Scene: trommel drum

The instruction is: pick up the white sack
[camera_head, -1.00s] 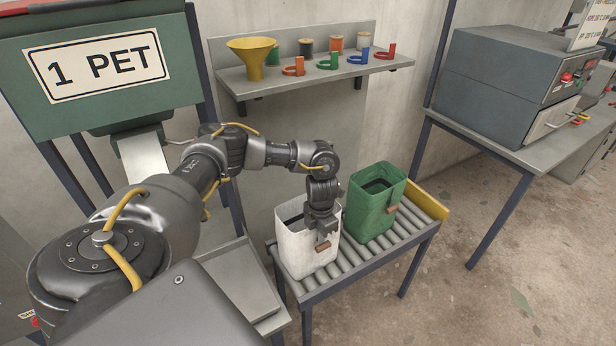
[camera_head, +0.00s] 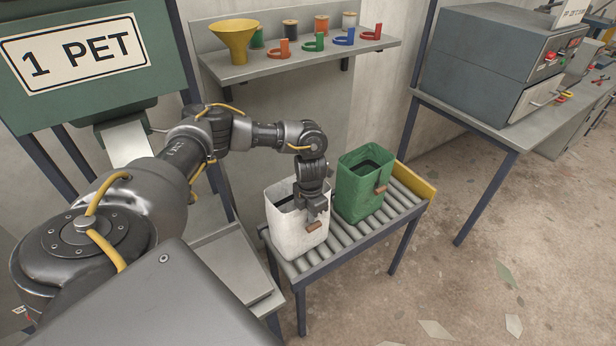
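The white sack (camera_head: 288,232) stands upright and open-topped on the left part of a small roller table (camera_head: 345,246). A brown handle (camera_head: 314,228) sticks out on its front right side. My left gripper (camera_head: 316,214) points down at the sack's front rim, right above and against the brown handle. Its fingers are small and dark, and I cannot tell whether they are closed on the handle or rim. My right gripper is not in view.
A green sack (camera_head: 357,196) with a similar brown handle stands close to the right. A yellow end stop (camera_head: 417,181) closes the roller table's far end. A wall shelf (camera_head: 300,56) with a yellow funnel (camera_head: 234,42) hangs behind. Floor at right is mostly clear.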

